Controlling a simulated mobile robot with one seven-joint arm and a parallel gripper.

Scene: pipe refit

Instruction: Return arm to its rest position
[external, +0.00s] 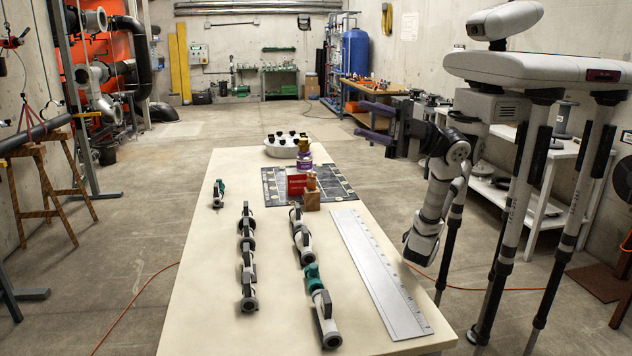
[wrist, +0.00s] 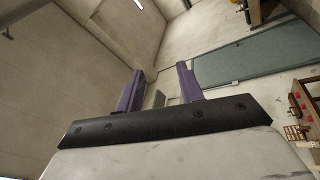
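My arm (external: 432,205) hangs to the right of the long pale table in the external view, its elbow bent low near the table's right side and its forearm folded back up. My gripper (external: 366,121) is raised, pointing left, beyond the right edge of the table and clear of it. Its two purple fingers stand apart with nothing visible between them. No object is held.
The long table (external: 190,300) carries two rows of valves and pipe pieces (external: 248,260), a long ruler (external: 380,275), a red box (external: 297,182), a dark mat (external: 275,190) and a white round tray (external: 282,150). A white shelf (external: 545,210) stands right. Floor left of the table is open.

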